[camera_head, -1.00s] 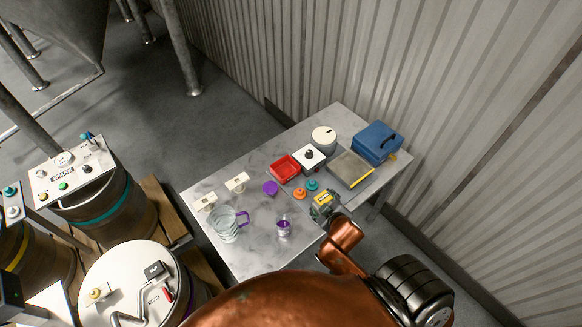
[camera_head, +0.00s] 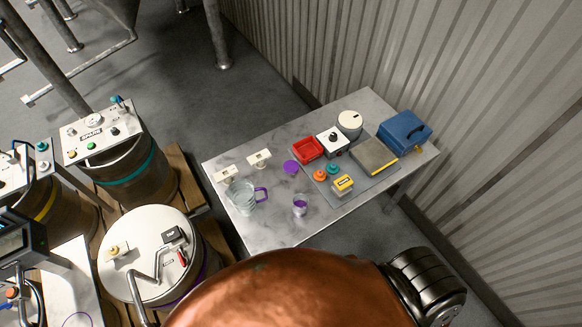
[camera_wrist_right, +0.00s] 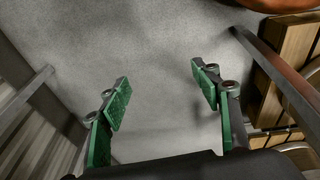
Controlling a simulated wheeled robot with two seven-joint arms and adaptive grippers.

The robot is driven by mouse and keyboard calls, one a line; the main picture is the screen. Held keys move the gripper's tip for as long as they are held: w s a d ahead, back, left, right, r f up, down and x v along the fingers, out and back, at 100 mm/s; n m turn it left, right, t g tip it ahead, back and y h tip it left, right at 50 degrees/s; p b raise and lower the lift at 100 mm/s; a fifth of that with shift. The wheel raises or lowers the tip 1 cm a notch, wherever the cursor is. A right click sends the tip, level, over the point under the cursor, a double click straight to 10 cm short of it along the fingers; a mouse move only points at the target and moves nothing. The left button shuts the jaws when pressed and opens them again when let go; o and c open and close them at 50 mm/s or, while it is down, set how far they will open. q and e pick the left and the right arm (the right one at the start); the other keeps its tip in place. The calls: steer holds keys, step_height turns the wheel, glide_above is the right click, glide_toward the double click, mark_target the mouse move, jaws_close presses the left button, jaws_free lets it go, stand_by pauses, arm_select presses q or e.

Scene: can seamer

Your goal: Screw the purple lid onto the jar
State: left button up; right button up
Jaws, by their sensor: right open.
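A round purple piece (camera_head: 291,167), which looks like the lid, lies on the marble-topped table (camera_head: 268,226) in the head view. A small clear jar (camera_head: 300,206) with a purple rim stands nearer to me on the same table, apart from the lid. My right gripper (camera_wrist_right: 160,88) shows only in the right wrist view, with its green-padded fingers wide apart and nothing between them. Bare grey floor lies beyond its fingers. My left gripper is in neither view.
A glass jug (camera_head: 242,198) with a purple handle stands left of the jar. A red tray (camera_head: 307,149), a yellow-labelled box (camera_head: 343,184), orange and teal knobs and a blue case (camera_head: 404,132) are to the right. The table's near left is clear.

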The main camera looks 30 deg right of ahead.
steer(key=s+f, duration=0.6)
steer(key=s, duration=0.3)
steer(key=s+a+f+g, duration=0.1)
steer(key=s+f, duration=0.5)
steer(key=s, duration=0.3)
steer(key=shift+a+f+g, duration=0.15)
steer(key=shift+g, duration=0.15)
